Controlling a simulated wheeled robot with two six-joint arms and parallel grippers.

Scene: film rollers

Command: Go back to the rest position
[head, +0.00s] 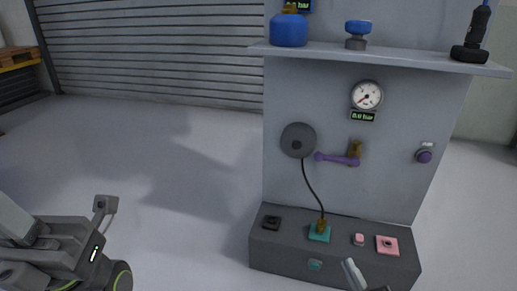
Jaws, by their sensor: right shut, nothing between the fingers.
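Grey parts of my left arm (65,245) fill the lower left corner. No fingers of my left gripper can be made out.
The console carries a black block (271,222), a teal block (319,236) with a cable and pink pieces (387,246). The wall panel (330,95) behind has a gauge (367,95), a purple-handled valve (338,159) and a shelf (400,57). Left floor is clear.

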